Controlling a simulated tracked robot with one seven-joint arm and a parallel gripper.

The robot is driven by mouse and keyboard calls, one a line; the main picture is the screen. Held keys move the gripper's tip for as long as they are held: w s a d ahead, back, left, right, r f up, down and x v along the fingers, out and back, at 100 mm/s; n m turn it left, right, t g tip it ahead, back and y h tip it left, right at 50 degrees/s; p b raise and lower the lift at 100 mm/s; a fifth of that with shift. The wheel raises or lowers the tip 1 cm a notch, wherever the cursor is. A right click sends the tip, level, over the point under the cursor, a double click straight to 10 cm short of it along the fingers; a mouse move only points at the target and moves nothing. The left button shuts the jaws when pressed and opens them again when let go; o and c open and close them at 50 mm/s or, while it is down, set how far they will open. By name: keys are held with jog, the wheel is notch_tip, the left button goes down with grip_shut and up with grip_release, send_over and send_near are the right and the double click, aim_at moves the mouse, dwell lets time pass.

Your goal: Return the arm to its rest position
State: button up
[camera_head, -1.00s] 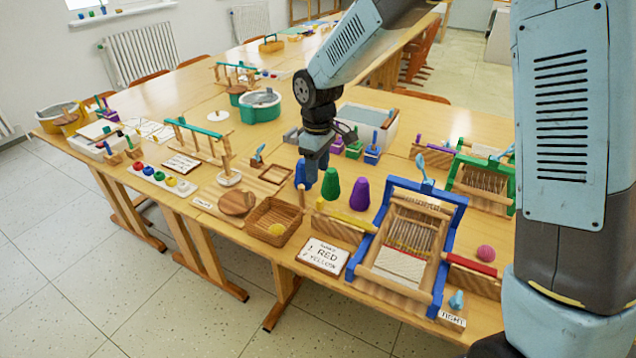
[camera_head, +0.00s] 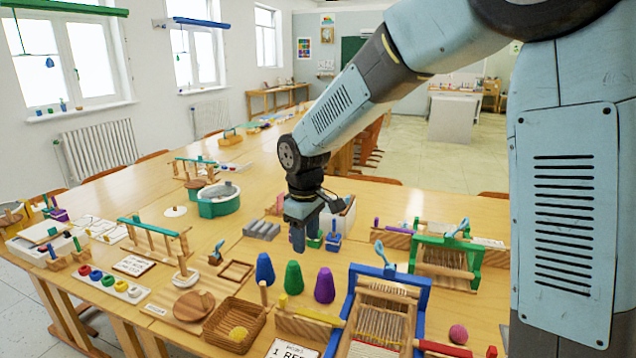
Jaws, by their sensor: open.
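My arm reaches in from the right and bends down over the table (camera_head: 215,247). My gripper (camera_head: 299,245) points downward above the table, behind the blue, green and purple cones. It is open, and I see nothing held in it. The blue cone (camera_head: 265,269), green cone (camera_head: 291,278) and purple cone (camera_head: 325,286) stand upright in front of it. The gap between the fingers is hard to make out from this angle.
A blue-framed loom (camera_head: 385,315) and a green-framed loom (camera_head: 445,262) stand at the right. A wicker basket (camera_head: 234,325) with a yellow ball is at the front. A teal tub (camera_head: 218,200) stands farther back. Many small items crowd the table.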

jog(key=s+d+r+m+t, duration=0.1)
jog(key=s+d+r+m, duration=0.2)
jog(key=d+r, duration=0.35)
jog(key=s+d+r+m+t, duration=0.1)
jog(key=s+d+r+m, duration=0.25)
jog(key=d, duration=0.65)
jog(key=s+d+r+m+t, duration=0.2)
jog(key=s+d+m, duration=0.3)
jog(key=s+d, duration=0.6)
jog(key=s+r, duration=0.1)
jog(key=s, duration=0.2)
jog(key=shift+d+r+m+t, duration=0.3)
jog(key=shift+r+m, duration=0.05)
jog(key=shift+c, duration=0.7)
